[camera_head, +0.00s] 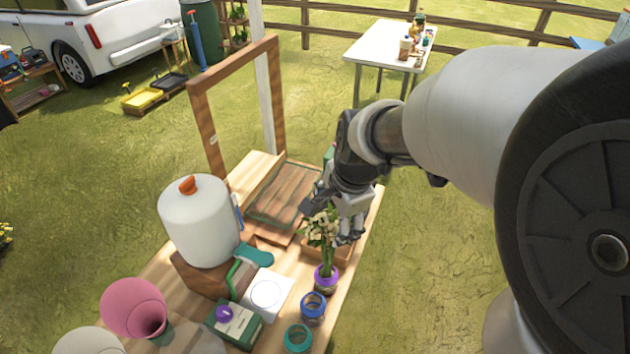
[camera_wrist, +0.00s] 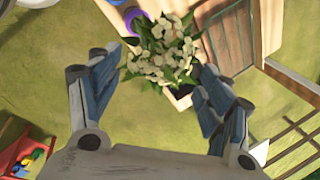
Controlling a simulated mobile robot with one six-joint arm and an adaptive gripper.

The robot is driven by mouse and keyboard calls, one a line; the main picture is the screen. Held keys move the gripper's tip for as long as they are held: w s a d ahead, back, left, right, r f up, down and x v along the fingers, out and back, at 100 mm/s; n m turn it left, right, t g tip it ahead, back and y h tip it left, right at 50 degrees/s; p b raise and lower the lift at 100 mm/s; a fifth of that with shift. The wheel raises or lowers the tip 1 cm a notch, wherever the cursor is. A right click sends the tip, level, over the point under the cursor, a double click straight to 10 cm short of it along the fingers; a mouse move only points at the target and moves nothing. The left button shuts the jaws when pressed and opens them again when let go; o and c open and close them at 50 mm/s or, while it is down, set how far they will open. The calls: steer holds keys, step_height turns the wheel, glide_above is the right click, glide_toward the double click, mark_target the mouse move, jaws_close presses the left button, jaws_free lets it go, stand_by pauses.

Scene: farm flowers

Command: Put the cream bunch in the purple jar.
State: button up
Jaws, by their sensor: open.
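The cream bunch (camera_head: 322,225) has pale blossoms and green leaves. Its stems run down into the mouth of the purple jar (camera_head: 326,280), and it stands nearly upright there. My gripper (camera_head: 346,222) is open beside the blossoms, at the right edge of the table. In the wrist view the cream bunch (camera_wrist: 165,48) shows ahead of and between the spread fingers of my gripper (camera_wrist: 155,72), with no finger clearly closed on it. The rim of the purple jar (camera_wrist: 133,20) is partly hidden by the blossoms.
A blue-rimmed jar (camera_head: 313,306) and a teal-rimmed jar (camera_head: 298,338) stand in front of the purple jar. A wooden tray (camera_head: 338,258) is close behind it.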

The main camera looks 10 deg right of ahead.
steer(key=s+r+n, duration=0.4)
steer(key=s+n, duration=0.4)
steer(key=s, duration=0.1)
steer(key=s+r+n+t, duration=0.1)
steer(key=s+r+n, duration=0.3)
steer(key=s+n, duration=0.3)
steer(key=s, duration=0.3)
steer(key=shift+a+r+n+h+p, duration=0.2)
steer(key=shift+n+h+p, duration=0.1)
steer(key=shift+n+p, duration=0.1)
steer(key=shift+w, duration=0.1)
steer(key=shift+f+b, duration=0.4)
steer(key=shift+b, duration=0.05)
